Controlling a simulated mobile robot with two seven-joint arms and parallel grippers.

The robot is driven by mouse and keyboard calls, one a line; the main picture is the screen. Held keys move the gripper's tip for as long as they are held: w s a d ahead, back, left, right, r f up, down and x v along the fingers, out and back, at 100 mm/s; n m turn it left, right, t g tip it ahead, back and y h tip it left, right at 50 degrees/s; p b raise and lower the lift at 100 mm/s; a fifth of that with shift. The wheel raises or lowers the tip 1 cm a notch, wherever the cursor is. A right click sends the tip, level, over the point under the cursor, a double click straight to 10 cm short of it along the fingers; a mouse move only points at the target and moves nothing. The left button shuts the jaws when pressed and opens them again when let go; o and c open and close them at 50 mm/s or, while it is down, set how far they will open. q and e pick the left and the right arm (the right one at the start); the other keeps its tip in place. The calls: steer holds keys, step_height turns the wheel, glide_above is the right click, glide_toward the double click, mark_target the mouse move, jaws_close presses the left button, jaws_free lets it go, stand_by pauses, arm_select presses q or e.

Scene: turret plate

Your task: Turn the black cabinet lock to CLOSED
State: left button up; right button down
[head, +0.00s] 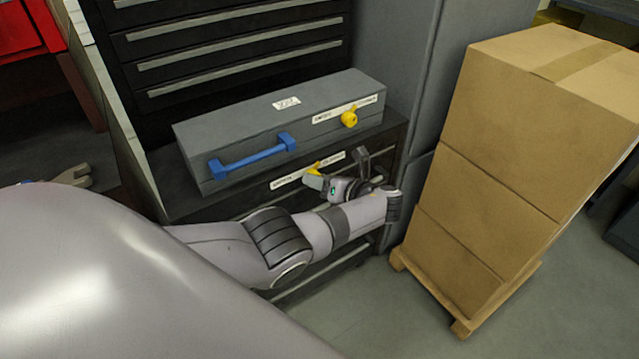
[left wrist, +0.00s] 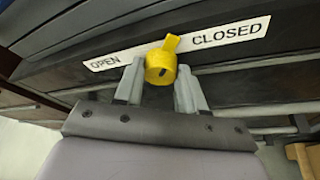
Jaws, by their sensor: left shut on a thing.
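The black cabinet (head: 185,204) has a lock with a yellow knob (left wrist: 161,68) on its front, below the grey case. The knob also shows partly in the head view (head: 314,168). Behind it is a white label strip (left wrist: 228,33) reading OPEN at left and CLOSED at right. The knob's tab points up and slightly right, between the two words. My left gripper (left wrist: 160,74) is shut on the knob, one finger on each side. In the head view my left gripper (head: 338,174) hides part of the lock. My right gripper is not in view.
A grey case (head: 235,125) with a blue handle (head: 252,155) and its own yellow knob (head: 349,118) lies on the cabinet. Stacked cardboard boxes (head: 490,190) on a wooden pallet (head: 462,325) stand close to the right. Some floor is clear between them and the cabinet.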

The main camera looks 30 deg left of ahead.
arm_select(q)
steer(key=shift+a+m+g+b, duration=0.1)
steer(key=shift+m+g+b, duration=0.2)
steer(key=shift+m, duration=0.1)
stand_by(0.3)
steer(key=o, duration=1.1)
steer(key=shift+c, duration=0.2)
steer(key=v, duration=0.7)
steer(key=shift+p, duration=0.45)
steer(key=shift+s+f, duration=0.1)
steer(key=shift+f, duration=0.05)
